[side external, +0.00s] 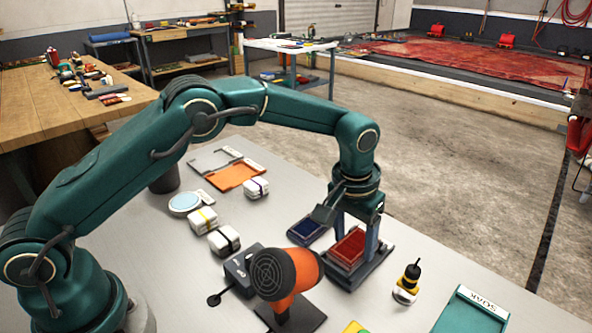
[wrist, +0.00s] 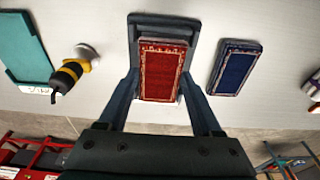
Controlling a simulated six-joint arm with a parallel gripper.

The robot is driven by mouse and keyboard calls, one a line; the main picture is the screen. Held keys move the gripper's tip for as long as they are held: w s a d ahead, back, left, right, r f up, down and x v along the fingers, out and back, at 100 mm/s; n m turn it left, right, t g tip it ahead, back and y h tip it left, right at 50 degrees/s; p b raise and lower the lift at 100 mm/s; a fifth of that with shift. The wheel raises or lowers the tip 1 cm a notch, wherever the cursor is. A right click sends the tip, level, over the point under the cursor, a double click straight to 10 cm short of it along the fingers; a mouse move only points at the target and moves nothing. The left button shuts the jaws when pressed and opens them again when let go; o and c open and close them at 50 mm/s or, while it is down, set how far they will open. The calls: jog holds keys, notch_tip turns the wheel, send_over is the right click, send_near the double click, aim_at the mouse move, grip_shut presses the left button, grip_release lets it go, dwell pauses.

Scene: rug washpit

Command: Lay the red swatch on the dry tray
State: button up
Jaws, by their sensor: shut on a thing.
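The red swatch (side external: 347,248), a flat red block with a pale patterned border, is between the fingers of my gripper (side external: 354,238). The wrist view shows the red swatch (wrist: 163,72) with a finger of my gripper (wrist: 160,80) along each long side, shut on it. A dark grey holder (wrist: 147,30) shows behind and around the swatch; whether the swatch still touches it I cannot tell. An orange tray (side external: 236,176) and a grey tray (side external: 210,160) lie at the back left, away from my gripper. Their labels are too small to read.
A blue swatch (side external: 307,230) lies beside the red one. A teal tray marked SOAK (side external: 468,312) is at the front right, near a black-and-yellow bottle (side external: 408,281). An orange blower (side external: 285,275) stands in front.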

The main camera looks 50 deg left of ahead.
aim_at(352, 244)
dwell(0.3)
jog(key=o, duration=1.4)
jog(key=shift+r, duration=3.45)
jog(key=shift+a, duration=0.1)
